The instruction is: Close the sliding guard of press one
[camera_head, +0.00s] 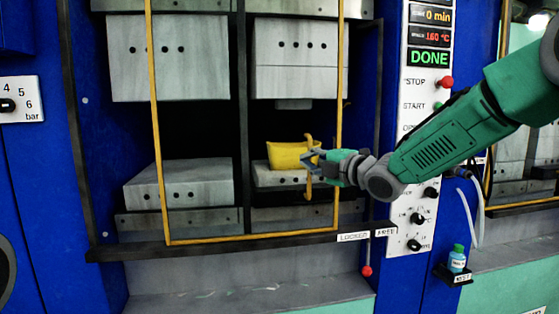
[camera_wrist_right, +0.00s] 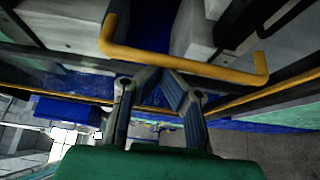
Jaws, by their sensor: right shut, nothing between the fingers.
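The sliding guard of the press (camera_head: 155,130) is a yellow frame standing in front of the platens. Its bottom bar runs just above a dark rail (camera_head: 120,253), and its right post is near the label "LOCKED" (camera_head: 353,237). An upright yellow handle (camera_head: 309,188) is on the guard's right part; it also shows in the right wrist view (camera_wrist_right: 185,62). My right gripper (camera_head: 308,160) is at this handle, shut and empty. In the right wrist view its fingertips (camera_wrist_right: 160,72) meet close to the handle's bar; I cannot tell whether they touch. My left gripper is out of view.
A yellow piece (camera_head: 287,155) lies on the lower right platen behind the guard. A control panel (camera_head: 430,95) reading "DONE" stands to the right, behind my right arm. A small bottle (camera_head: 457,260) sits on a bracket below. A red-knobbed lever (camera_head: 366,271) hangs under the rail.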

